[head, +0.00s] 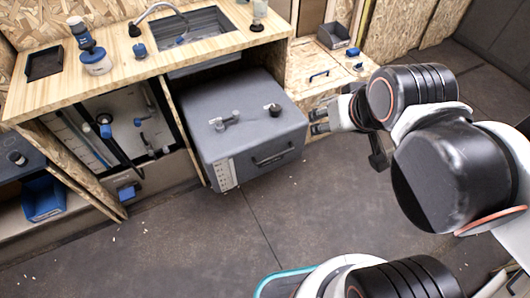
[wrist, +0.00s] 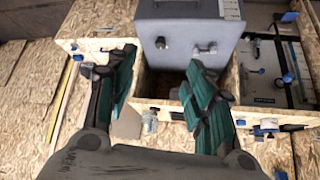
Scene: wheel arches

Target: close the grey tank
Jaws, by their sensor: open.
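The grey tank (head: 250,142) is a large box standing out from under the wooden counter in the head view. Its top carries a grey lever-like fitting (head: 225,121) and a black round knob or cap (head: 272,109). A dark handle (head: 273,155) is on its front. In the wrist view the tank (wrist: 185,28) is at the top centre, with the knob (wrist: 160,42) and fitting (wrist: 205,49) showing. My gripper (head: 319,119) is open and empty, just right of the tank in the head view. Its green-padded fingers show in the wrist view (wrist: 160,68), apart from the fittings.
The counter (head: 130,75) with a sink (head: 195,38) and faucet (head: 160,16) is behind the tank. A low wooden cabinet (head: 318,70) stands right of it, with a grey bin (head: 333,36). The dark floor (head: 215,235) in front is mostly clear.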

